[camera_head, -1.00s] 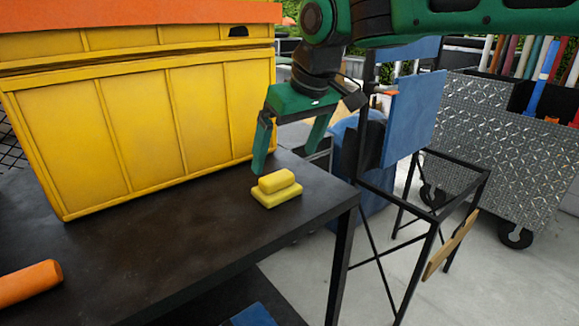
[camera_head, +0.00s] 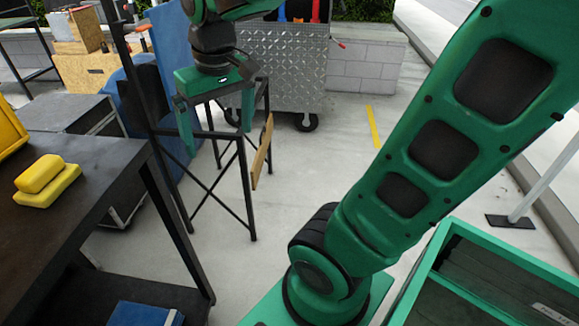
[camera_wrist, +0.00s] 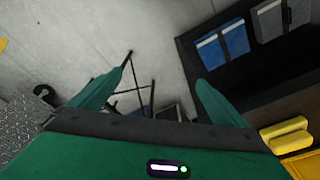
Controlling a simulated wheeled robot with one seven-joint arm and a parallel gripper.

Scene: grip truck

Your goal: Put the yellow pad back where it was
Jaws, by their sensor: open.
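The yellow pad (camera_head: 48,190) lies on the dark table near its right end in the head view. It has a wide lower slab with a narrower rounded block on top. It also shows at the lower right of the wrist view (camera_wrist: 285,135), beside my gripper. My gripper (camera_head: 219,142) is open and empty, in the air past the table's right end, with the black metal stand behind it. In the wrist view its two green fingers (camera_wrist: 163,70) are spread, with floor and the stand's legs between them.
The dark table (camera_head: 100,165) has a lower shelf with a blue item (camera_head: 145,314). A yellow box (camera_head: 8,130) stands at the left edge. A black metal stand (camera_head: 245,190) and a diamond-plate cart (camera_head: 290,75) are beyond. Concrete floor is open in the middle.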

